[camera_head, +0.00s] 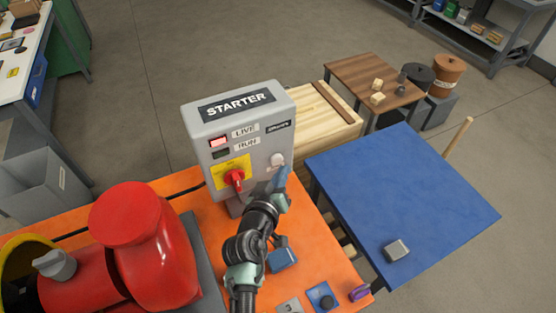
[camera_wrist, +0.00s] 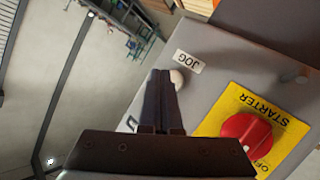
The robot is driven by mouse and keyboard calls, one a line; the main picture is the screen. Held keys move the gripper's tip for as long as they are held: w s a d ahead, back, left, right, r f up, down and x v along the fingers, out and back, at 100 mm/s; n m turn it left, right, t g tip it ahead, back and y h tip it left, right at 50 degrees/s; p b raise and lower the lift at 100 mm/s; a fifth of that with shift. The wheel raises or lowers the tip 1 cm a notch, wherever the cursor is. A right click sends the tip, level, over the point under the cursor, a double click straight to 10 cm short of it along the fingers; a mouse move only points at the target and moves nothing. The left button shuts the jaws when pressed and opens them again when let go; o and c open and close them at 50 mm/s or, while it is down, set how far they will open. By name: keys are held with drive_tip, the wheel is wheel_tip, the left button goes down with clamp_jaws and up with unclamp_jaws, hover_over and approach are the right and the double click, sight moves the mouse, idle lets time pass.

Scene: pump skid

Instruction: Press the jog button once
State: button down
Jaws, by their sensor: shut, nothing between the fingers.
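The grey starter box (camera_head: 212,118) stands on the orange skid, its front facing me. The jog button (camera_head: 277,159) is a pale round knob on the right of its front. In the wrist view the button (camera_wrist: 177,77) shows just beside the JOG label (camera_wrist: 187,62). My gripper (camera_head: 281,176) is shut and empty, just below the button in the head view. In the wrist view my gripper's fingertips (camera_wrist: 161,72) lie right beside the button and partly cover it. I cannot tell whether they touch it.
A red rotary switch (camera_wrist: 247,138) on a yellow plate sits beside the button, close to my fingers. The LIVE lamp (camera_head: 218,142) is lit red; the RUN lamp (camera_head: 221,154) is dark. A red pump (camera_head: 160,255) stands left. A blue table (camera_head: 400,195) is right.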

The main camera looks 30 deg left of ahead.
drive_tip(key=shift+w+a, duration=0.1)
idle(0.7)
drive_tip(key=shift+w+a+b, duration=0.2)
drive_tip(key=shift+a+b, duration=0.05)
drive_tip(key=shift+b, duration=0.1)
drive_tip(key=shift+w+a+b, duration=0.25)
drive_tip(key=shift+a+b, duration=0.15)
idle(0.7)
drive_tip(key=shift+d, duration=0.1)
drive_tip(key=shift+s+d+p, duration=0.35)
drive_tip(key=shift+s+d, duration=0.2)
drive_tip(key=shift+d, duration=0.1)
drive_tip(key=s+d+p, duration=0.1)
drive_tip(key=d, duration=0.1)
drive_tip(key=s+d+p, duration=0.1)
drive_tip(key=s+d, duration=0.1)
idle(0.6)
idle(0.7)
